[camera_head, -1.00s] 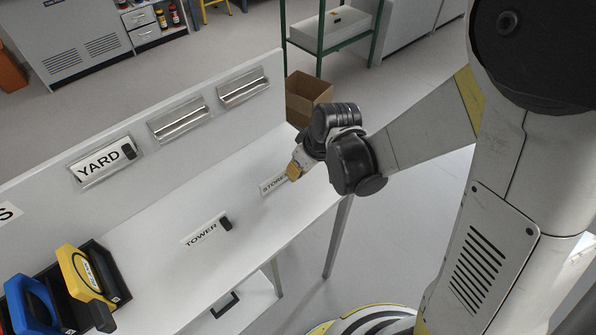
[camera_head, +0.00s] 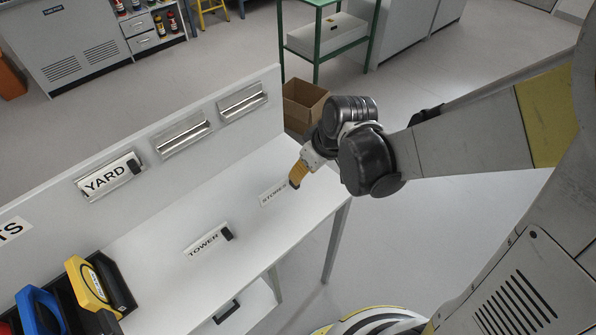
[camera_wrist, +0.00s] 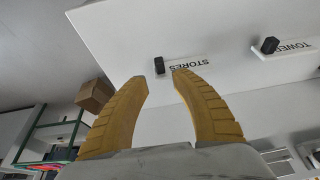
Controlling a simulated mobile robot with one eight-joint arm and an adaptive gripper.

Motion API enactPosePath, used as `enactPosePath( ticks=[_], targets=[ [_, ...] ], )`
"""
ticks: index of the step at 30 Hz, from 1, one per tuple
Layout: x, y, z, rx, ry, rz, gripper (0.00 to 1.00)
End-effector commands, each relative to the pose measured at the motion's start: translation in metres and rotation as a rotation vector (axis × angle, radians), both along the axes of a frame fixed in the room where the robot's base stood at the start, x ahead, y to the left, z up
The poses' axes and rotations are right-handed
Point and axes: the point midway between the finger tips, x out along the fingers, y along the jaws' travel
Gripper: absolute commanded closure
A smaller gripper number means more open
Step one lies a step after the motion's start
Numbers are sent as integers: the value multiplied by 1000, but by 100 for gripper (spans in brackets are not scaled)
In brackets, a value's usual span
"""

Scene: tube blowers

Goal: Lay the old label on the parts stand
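A white STORES label (camera_head: 272,193) with a black knob at its right end lies flat on the white bench top (camera_head: 165,262). It also shows upside down in the wrist view (camera_wrist: 190,62). A similar TOWER label (camera_head: 204,243) lies nearer, and a YARD label (camera_head: 104,179) sits in a holder on the upright panel. No mark shows which label is old. My gripper (camera_head: 296,182) is by the knob end of the STORES label. In the wrist view its yellow fingers (camera_wrist: 160,76) are apart and empty, with the knob just beyond their tips. No stand is clearly marked as the parts stand.
Two empty metal holders (camera_head: 183,137) (camera_head: 243,103) are right of YARD. A sign ending in "TS" (camera_head: 12,230) is at the left edge. Yellow (camera_head: 88,286) and blue (camera_head: 40,312) items stand in a black rack. A green-framed stand (camera_head: 318,58) and cardboard box (camera_head: 304,103) are behind.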

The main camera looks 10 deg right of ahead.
Motion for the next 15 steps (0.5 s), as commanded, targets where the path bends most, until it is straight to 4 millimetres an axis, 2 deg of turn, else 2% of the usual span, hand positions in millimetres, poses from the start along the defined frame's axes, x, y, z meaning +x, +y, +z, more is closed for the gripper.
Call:
enactPosePath(
  ticks=[1,3,11,15],
  targets=[
    [-4,-3,14,0,0,-1,69],
    [-7,-5,24,0,0,-1,69],
    [-17,-15,49,-1,-9,-31,69],
    [-33,-33,77,-1,-45,-149,69]
  ],
)
